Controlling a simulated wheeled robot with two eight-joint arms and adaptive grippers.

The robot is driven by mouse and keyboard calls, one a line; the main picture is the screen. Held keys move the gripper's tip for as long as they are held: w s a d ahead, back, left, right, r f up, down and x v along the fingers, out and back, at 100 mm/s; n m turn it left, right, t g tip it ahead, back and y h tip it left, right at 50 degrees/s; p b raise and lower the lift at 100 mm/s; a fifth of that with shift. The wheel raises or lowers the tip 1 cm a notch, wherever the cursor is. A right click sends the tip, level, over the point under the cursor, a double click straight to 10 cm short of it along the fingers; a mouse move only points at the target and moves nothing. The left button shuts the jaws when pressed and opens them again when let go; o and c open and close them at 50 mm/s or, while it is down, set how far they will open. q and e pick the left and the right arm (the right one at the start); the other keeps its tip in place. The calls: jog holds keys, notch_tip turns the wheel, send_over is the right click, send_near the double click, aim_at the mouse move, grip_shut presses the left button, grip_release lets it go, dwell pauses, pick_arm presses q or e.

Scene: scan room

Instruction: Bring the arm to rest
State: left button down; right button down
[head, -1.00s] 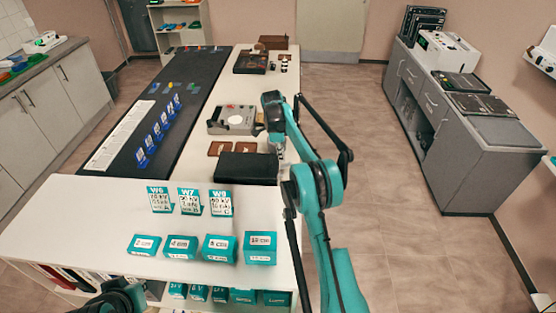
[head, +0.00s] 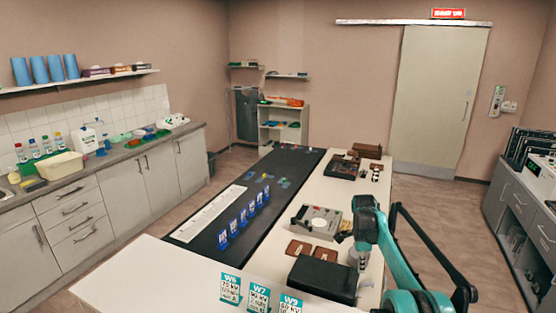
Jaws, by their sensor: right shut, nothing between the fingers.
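My right arm (head: 392,255), teal and black, comes in from the lower right and reaches over the right side of the long table. Its bent upper end stands beside the grey device. My right gripper (head: 357,262) is a small grey part under that end, close to the black box. It is shut with nothing in it, and its fingertips are hard to make out. My left gripper is out of the picture.
The white table (head: 385,185) carries a black box (head: 322,279), a grey device (head: 318,219), brown tiles (head: 325,254) and blue stands (head: 243,217) on a dark strip. Teal W cards (head: 258,298) stand in front. Free floor (head: 440,225) lies to the right.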

jog(key=s+a+r+n+t+b, duration=0.1)
jog(key=s+a+r+n, duration=0.25)
jog(key=s, duration=0.25)
jog(key=s+a+r+n+t+b, duration=0.1)
jog(key=s+a+r+n+b, duration=0.1)
jog(key=s+n, duration=0.3)
jog(key=s+a+r+n+t+b, duration=0.1)
jog(key=s+a+r+n+t, duration=0.15)
jog(key=s, duration=0.45)
jog(key=s+a+f+n+t+b, duration=0.1)
jog(key=s+a+f+n, duration=0.2)
jog(key=s, duration=0.6)
jog(key=s+a+f+n+t+y+b, duration=0.1)
jog(key=s+a+f+n+b, duration=0.1)
jog(key=s+f+n, duration=0.4)
jog(key=s+f, duration=0.2)
jog(key=s, duration=0.1)
jog(key=shift+s+a+n+b, duration=0.25)
jog(key=shift+a+n+b, duration=0.05)
jog(key=shift+a, duration=0.1)
